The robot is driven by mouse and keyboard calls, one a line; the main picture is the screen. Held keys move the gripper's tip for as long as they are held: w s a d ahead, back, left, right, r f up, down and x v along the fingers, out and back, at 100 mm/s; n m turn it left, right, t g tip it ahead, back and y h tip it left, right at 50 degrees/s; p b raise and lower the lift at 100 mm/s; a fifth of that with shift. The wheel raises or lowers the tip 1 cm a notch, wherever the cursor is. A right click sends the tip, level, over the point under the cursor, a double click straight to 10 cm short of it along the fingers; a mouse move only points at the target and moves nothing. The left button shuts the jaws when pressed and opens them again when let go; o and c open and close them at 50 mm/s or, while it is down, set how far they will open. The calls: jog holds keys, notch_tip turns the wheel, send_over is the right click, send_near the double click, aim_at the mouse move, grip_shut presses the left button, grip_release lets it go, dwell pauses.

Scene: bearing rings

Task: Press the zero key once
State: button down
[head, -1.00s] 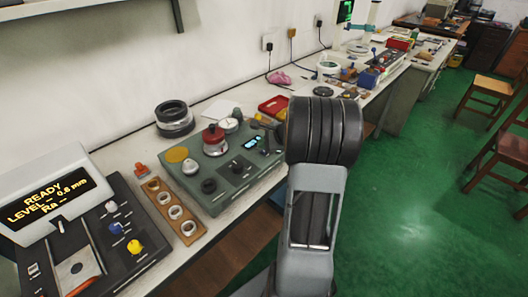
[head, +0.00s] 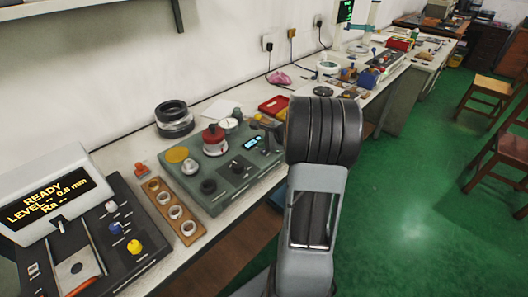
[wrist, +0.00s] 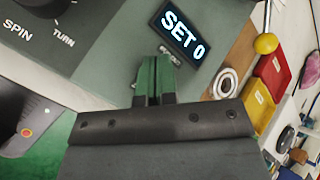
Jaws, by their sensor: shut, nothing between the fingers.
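The green bench unit (head: 215,170) stands on the bench left of my arm in the head view. Its small lit display (head: 251,143) is at its right end. In the wrist view this display (wrist: 182,32) reads "SET 0". My gripper (wrist: 156,62) is shut and empty, its green fingertips together just left of the display, over the unit's panel (wrist: 115,60). A small pale part (wrist: 169,54) shows beside the fingertips, partly covered by them. I cannot tell if it is the zero key, or whether the fingers touch the panel.
A lever with a yellow ball (wrist: 266,43) stands right of the display in the wrist view. A metal ring (wrist: 226,82) and red tray (wrist: 257,106) lie beyond. In the head view, a ring rack (head: 172,208) and a gauge reading "READY" (head: 52,190) are left.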

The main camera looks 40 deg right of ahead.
aim_at(264, 152)
jog(key=shift+f, duration=0.1)
jog(key=shift+f+b, duration=0.35)
jog(key=shift+b, duration=0.1)
jog(key=shift+f+b, duration=0.3)
dwell(0.5)
jog(key=shift+r, duration=0.1)
dwell(0.3)
jog(key=shift+r+p, duration=0.6)
jog(key=shift+r, duration=0.1)
notch_tip(264, 152, up, 5)
jog(key=p, duration=0.4)
dwell(1.0)
